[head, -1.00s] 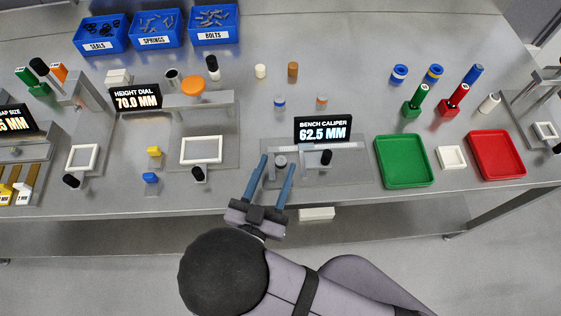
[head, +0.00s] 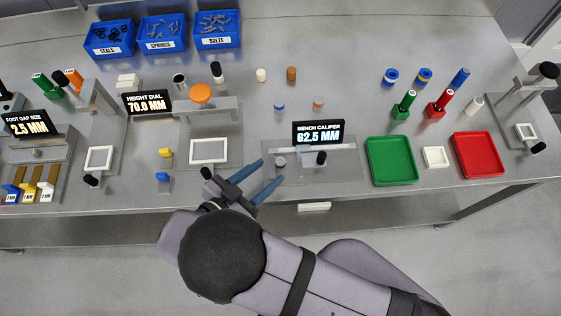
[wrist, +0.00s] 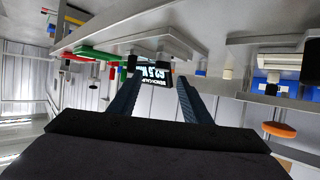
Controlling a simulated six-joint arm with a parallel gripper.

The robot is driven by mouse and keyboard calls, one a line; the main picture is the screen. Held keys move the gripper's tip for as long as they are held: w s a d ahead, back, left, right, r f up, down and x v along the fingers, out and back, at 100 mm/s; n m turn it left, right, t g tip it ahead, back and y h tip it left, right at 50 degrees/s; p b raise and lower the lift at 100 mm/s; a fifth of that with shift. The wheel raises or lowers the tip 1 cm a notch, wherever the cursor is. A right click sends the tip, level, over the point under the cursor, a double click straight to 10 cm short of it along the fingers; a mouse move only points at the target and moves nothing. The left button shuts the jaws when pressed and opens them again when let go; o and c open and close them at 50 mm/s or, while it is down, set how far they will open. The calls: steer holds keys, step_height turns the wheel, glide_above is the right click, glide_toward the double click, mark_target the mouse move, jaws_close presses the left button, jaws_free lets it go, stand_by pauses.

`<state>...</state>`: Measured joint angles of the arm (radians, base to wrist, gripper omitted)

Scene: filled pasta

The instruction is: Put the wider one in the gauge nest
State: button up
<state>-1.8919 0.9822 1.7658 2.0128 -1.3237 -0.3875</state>
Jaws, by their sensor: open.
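My gripper (head: 271,171) is open and empty at the front edge of the table. Its two blue fingers point up and right toward the bench caliper (head: 340,165), whose display (head: 319,132) reads 62.5 MM. A grey round piece (head: 280,162) sits at the caliper's left end, just past the fingertips. Behind it stand a small blue-and-white piece (head: 279,107) and a small orange-and-white piece (head: 318,104). Farther back are a cream cylinder (head: 261,75) and a brown cylinder (head: 291,74). I cannot tell which is wider, or which fixture is the gauge nest.
A height dial (head: 148,102) reading 70.0 MM stands left, with a white square frame (head: 208,151) nearby. Blue bins (head: 163,46) stand at the back. The table's middle back is fairly clear.

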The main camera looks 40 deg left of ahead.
mark_target(280, 161)
steer(key=shift+a+b+x, duration=0.2)
steer(key=shift+b+x, duration=1.3)
steer(key=shift+x, duration=1.8)
steer(key=shift+w+f, duration=0.15)
steer(key=shift+w, duration=0.15)
jaws_close()
